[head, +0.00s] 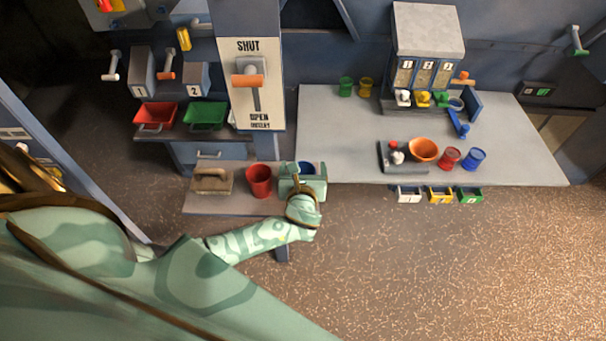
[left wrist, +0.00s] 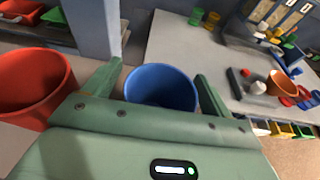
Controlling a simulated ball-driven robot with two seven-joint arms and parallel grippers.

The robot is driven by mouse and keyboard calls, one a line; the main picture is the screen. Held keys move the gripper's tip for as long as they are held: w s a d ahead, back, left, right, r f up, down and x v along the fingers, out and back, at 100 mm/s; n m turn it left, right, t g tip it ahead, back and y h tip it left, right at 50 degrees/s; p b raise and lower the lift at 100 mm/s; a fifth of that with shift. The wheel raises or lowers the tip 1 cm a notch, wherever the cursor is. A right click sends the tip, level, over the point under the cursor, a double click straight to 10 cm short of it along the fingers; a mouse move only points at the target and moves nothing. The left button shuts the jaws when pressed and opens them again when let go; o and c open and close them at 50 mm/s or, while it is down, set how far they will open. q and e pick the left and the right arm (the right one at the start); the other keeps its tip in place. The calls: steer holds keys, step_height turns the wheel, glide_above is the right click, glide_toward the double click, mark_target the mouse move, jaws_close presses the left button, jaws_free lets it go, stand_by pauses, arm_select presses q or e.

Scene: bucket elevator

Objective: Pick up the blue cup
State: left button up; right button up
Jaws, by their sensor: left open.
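My left gripper (head: 304,171) is far to the left of that cup, over the low shelf. It is open, with its fingers on either side of a larger blue bucket (left wrist: 160,88); only a bit of this bucket (head: 306,167) shows in the head view. I cannot tell whether the fingers touch it. My right gripper is not in view.
A red bucket (head: 259,180) stands just left of my left gripper, with a wooden block-like tool (head: 212,180) further left. The grey table (head: 340,140) holds a dispenser (head: 428,35). A post with a lever panel (head: 250,85) rises behind. The floor at right is clear.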

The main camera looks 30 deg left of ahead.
arm_select(q)
steer(key=c, duration=1)
steer(key=shift+c, duration=0.2)
